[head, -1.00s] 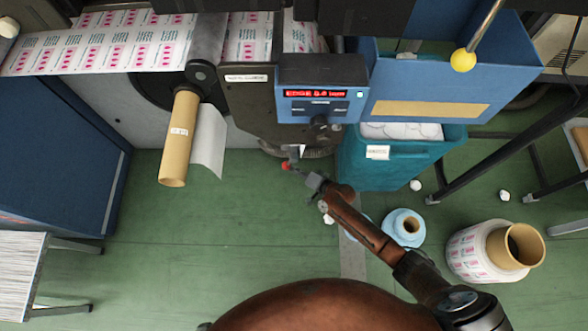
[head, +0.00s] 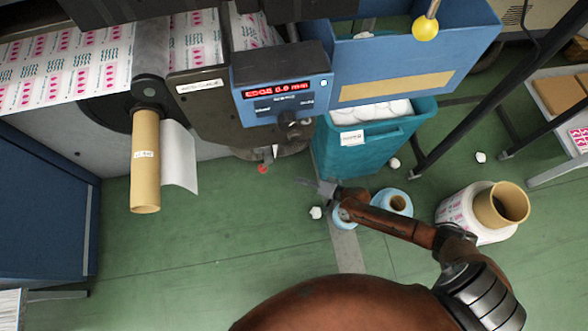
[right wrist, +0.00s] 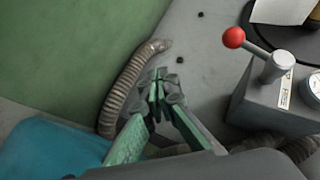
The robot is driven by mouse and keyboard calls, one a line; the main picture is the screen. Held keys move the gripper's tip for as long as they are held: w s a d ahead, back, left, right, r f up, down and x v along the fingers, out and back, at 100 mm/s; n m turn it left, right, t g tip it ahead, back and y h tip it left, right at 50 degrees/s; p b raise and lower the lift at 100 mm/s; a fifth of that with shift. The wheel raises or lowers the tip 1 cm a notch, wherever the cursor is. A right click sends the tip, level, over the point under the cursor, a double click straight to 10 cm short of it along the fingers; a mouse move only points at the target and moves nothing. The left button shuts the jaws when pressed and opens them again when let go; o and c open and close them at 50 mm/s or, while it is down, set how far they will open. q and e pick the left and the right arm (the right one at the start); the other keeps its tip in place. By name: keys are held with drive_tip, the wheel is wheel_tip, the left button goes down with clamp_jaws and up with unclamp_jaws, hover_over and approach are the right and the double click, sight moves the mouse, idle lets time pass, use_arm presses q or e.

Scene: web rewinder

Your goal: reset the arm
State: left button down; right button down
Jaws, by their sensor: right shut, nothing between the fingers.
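My right arm reaches in from the lower right in the head view. Its gripper (head: 318,187) hangs over the green floor, in front of the teal bin. In the right wrist view the gripper's green-sided fingers (right wrist: 160,84) are closed together with nothing between them. A lever with a red knob (head: 263,169) sits under the rewinder's control box, left of the gripper and apart from it. In the right wrist view the red knob (right wrist: 234,38) is at the upper right, on a grey block. My left gripper is not in view.
The teal bin (head: 335,160) holds white waste. A cardboard core (head: 145,165) with a loose white web end sticks out at left. A printed roll (head: 463,216) and blue rolls (head: 397,204) stand on the floor. A ribbed hose (right wrist: 125,90) runs beside the fingers.

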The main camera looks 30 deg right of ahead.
drive_tip(key=shift+d, duration=0.1)
idle(0.5)
